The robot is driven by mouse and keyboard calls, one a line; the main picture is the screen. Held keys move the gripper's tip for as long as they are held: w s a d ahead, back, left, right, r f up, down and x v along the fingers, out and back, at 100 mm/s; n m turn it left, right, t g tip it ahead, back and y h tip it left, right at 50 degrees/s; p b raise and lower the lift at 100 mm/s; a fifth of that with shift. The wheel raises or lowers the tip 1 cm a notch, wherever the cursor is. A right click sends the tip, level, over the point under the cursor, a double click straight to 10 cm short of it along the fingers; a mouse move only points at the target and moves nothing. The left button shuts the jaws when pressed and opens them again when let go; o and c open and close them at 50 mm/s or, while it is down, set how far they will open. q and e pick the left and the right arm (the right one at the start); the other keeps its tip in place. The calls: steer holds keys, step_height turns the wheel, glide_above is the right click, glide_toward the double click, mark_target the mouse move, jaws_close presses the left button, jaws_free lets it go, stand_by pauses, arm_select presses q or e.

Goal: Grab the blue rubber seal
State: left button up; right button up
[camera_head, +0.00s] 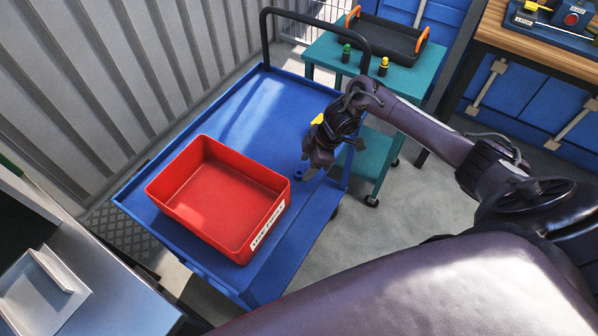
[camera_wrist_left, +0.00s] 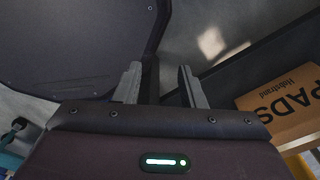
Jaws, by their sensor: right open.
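A small blue ring-like piece, which looks like the blue rubber seal (camera_head: 298,175), lies on the right side of the blue cart's top, to the right of the red bin. My right gripper (camera_head: 311,172) is open, pointing down just beside and above this piece. I cannot tell whether it touches it. The wrist hides part of the cart top there. My left gripper (camera_wrist_left: 158,84) shows in the left wrist view with its two fingers apart and nothing between them.
The empty red bin (camera_head: 260,236) with a white label stands on the blue cart (camera_head: 232,113). Behind is a teal cart (camera_head: 407,77) with a black tray (camera_head: 387,38) and two small bottles. A cardboard box (camera_wrist_left: 283,103) lies right in the left wrist view.

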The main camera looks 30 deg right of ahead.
mark_target(300, 173)
steer(key=x, duration=0.2)
steer(key=shift+w+a+f, duration=0.1)
steer(key=shift+w+f, duration=0.1)
steer(key=shift+f, duration=0.15)
steer(key=shift+w+f, duration=0.1)
steer(key=shift+f, duration=0.2)
steer(key=c, duration=0.3)
arm_select(q)
steer(key=shift+w+a+r, duration=0.1)
steer(key=shift+w+r, duration=0.1)
steer(key=shift+w, duration=0.6)
arm_select(e)
steer(key=c, duration=0.8)
steer(key=shift+o, duration=0.2)
steer(key=shift+r, duration=0.1)
